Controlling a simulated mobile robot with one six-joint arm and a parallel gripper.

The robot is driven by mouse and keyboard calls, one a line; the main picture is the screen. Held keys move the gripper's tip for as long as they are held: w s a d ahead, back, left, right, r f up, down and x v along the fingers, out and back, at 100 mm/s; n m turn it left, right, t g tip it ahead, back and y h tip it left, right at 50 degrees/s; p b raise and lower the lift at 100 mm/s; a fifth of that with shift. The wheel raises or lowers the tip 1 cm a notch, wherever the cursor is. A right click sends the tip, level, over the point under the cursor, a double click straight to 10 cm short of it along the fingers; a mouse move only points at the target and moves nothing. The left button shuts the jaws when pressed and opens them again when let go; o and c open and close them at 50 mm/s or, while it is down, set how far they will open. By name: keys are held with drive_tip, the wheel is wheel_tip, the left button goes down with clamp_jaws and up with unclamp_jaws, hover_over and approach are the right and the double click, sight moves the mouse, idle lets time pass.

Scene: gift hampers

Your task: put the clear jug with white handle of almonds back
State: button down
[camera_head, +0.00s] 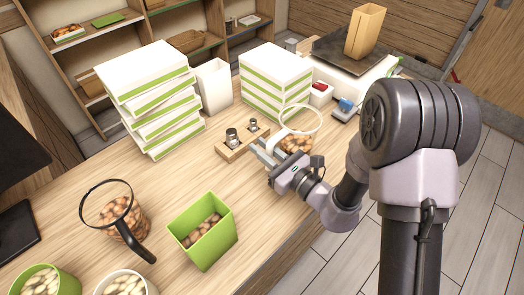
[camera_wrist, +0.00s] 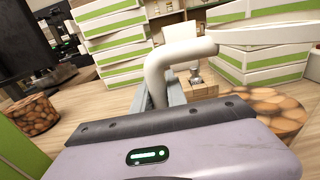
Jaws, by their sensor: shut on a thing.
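The clear jug with white handle (camera_head: 297,143) holds brown almonds and is near the right edge of the wooden counter, its white rim upward. My gripper (camera_head: 268,155) is shut on its white handle. In the wrist view, the white handle (camera_wrist: 172,62) runs down between the fingers (camera_wrist: 160,95), and the almonds in the jug (camera_wrist: 268,104) show at right. The jug looks about upright. I cannot tell whether its bottom touches the counter.
A wooden block with small metal weights (camera_head: 240,141) sits just left of the jug. Stacked white-green boxes (camera_head: 272,82) stand behind, with a scale (camera_head: 350,62) at back right. A black-handled jug (camera_head: 125,222) and green bin (camera_head: 203,238) stand front left. Mid-counter is clear.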

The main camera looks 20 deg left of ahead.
drive_tip(key=shift+f, duration=0.2)
drive_tip(key=c, duration=1.3)
unclamp_jaws()
drive_tip(key=shift+c, duration=0.2)
drive_tip(key=shift+r, duration=0.1)
